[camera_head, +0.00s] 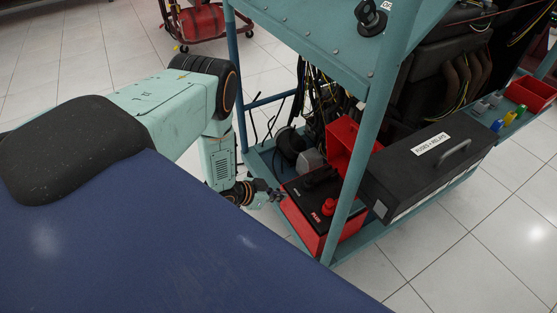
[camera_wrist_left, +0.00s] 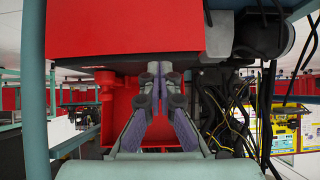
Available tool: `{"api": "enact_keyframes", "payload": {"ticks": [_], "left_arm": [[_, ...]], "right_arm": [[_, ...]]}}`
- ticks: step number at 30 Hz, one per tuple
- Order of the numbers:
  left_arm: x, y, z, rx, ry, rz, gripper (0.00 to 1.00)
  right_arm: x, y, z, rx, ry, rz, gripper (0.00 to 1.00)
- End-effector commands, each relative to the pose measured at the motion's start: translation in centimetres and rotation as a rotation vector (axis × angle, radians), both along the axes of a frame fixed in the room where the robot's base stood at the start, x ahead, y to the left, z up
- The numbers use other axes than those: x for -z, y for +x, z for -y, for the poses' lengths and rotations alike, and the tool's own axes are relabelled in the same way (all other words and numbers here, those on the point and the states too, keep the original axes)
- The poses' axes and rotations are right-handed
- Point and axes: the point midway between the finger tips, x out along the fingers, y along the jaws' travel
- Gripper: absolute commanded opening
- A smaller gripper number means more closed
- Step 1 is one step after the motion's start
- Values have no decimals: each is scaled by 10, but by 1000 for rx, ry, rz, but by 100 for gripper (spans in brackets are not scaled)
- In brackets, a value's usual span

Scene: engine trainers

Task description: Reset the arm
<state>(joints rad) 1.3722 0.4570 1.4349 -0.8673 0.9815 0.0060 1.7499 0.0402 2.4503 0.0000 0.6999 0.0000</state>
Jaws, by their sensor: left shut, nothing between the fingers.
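My left arm comes in from the left, and its left gripper (camera_head: 275,194) is beside the near left side of a red and black battery box (camera_head: 322,209) on the trainer's lower shelf. In the left wrist view the fingers (camera_wrist_left: 155,70) come together at their tips and hold nothing. A large red block (camera_wrist_left: 125,28) fills the top of that view just beyond the fingertips. I cannot tell whether they touch it. My right gripper is not in view.
The trainer's teal frame post (camera_head: 362,135) stands right of the battery. An open red box (camera_head: 348,140) and a black case labelled fuses and relays (camera_head: 428,160) sit behind. Loose cables (camera_wrist_left: 232,120) hang near the gripper. Tiled floor (camera_head: 475,255) is clear at front right.

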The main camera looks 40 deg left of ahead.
Motion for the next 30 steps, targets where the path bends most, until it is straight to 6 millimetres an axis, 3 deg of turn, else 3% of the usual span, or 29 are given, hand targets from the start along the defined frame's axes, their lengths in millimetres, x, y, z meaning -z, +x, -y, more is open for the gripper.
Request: {"api": "enact_keyframes", "payload": {"ticks": [14,17,22,26,30], "left_arm": [[8,-5,-3,-38,7,-32,0],[24,-41,-1,-131,-7,-146,0],[33,-116,35,-278,-33,-388,0],[21,-176,65,-362,-29,-573,0],[-5,-234,88,-423,5,-741,0]], "right_arm": [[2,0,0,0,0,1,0],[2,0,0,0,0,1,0],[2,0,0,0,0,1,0],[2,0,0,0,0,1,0],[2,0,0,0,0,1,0]]}}
